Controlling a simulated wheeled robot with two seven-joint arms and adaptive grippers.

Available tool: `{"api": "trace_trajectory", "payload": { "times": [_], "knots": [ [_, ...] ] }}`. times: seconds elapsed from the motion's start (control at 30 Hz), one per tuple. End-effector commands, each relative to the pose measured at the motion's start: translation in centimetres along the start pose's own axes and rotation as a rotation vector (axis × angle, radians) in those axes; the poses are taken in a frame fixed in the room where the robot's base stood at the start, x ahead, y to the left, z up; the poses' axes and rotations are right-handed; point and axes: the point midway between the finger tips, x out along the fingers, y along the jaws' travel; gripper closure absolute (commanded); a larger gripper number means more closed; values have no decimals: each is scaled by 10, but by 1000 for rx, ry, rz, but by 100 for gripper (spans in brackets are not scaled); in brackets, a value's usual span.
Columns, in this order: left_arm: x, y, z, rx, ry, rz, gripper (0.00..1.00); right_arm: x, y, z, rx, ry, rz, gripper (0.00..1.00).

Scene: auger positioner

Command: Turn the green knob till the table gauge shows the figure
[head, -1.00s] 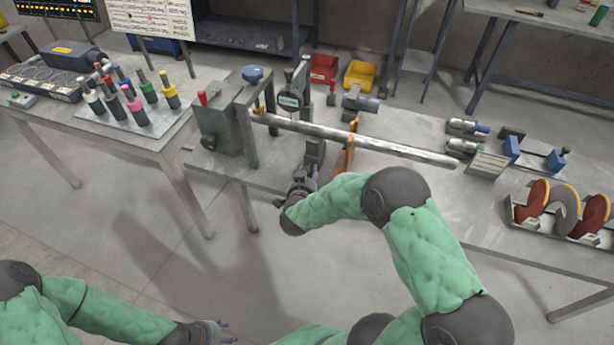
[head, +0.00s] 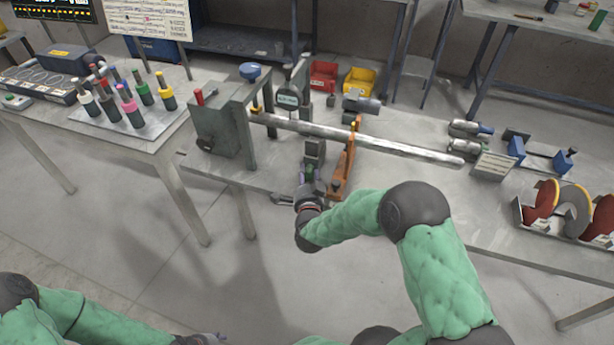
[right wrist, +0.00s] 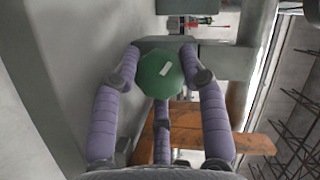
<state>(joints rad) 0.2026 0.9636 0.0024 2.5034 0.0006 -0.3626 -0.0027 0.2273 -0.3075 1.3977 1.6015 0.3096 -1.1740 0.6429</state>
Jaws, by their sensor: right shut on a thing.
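The green knob (right wrist: 160,73) is faceted with a pale mark on its face, and shows in the right wrist view between my fingers. My right gripper (right wrist: 163,85) is shut on it, with purple-padded fingers around its sides. In the head view my right gripper (head: 308,180) is at the front edge of the bench, below a grey block (head: 314,150). A small dark gauge (head: 287,98) with a pale label stands above the bar; its figure is too small to read. My left gripper (head: 215,338) is at the bottom edge, mostly cut off.
A long metal bar (head: 380,142) runs across the bench from a grey housing (head: 218,125). An orange bracket (head: 343,165) stands just right of my right gripper. Red (head: 323,74) and yellow (head: 360,81) bins are behind. Coloured-handled tools stand on the left table.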

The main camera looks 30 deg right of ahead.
Motion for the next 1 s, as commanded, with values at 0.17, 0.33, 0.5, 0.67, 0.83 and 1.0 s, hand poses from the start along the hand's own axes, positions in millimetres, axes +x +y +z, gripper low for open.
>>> {"api": "trace_trajectory", "payload": {
  "times": [0.17, 0.33, 0.5, 0.67, 0.83, 1.0],
  "knots": [
    [0, 0, 0, 0, 0, 0, 53, 2, -4, -5, 28, 13, -19, 90],
    [0, 0, 0, 0, 0, 0, 53, 2, -5, -5, 33, 14, -21, 90],
    [0, 0, 0, 0, 0, 0, 53, 2, -5, -5, 32, 15, -21, 90],
    [0, 0, 0, 0, 0, 0, 53, 2, -5, -5, 32, 15, -21, 48],
    [0, 0, 0, 0, 0, 0, 53, 2, -3, -4, 31, 11, -18, 48],
    [0, 0, 0, 0, 0, 0, 53, 1, -2, -2, 30, 7, -15, 48]
  ]
}}
